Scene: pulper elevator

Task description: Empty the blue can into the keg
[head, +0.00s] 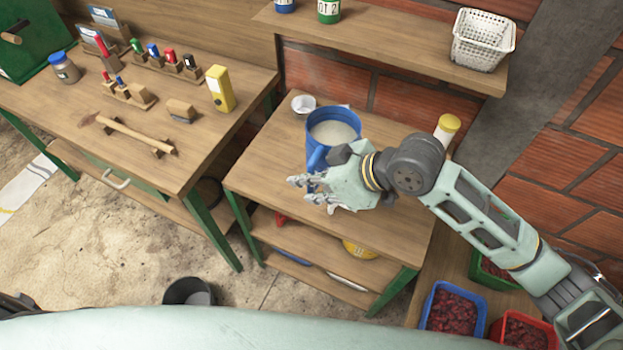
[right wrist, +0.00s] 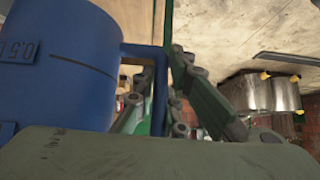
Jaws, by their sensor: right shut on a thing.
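The blue can (head: 314,148) is upright on or just above the small wooden table, and I cannot tell which. It is filled with something pale and greyish. My right gripper (head: 314,188) is at the can's near side, shut on its handle. In the right wrist view the can (right wrist: 60,65) fills the left side, with a raised "0.5" mark, and its handle (right wrist: 158,90) runs between the fingers (right wrist: 165,95). I cannot make out a keg for certain. My left gripper is not in view.
A small white cup (head: 303,104) stands behind the can, and a yellow-capped container (head: 446,128) stands to its right. A workbench (head: 60,110) with tools is at left. A shelf (head: 400,50) hangs above. A dark bucket (head: 188,292) is on the floor. Crates of red stuff (head: 453,308) are at lower right.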

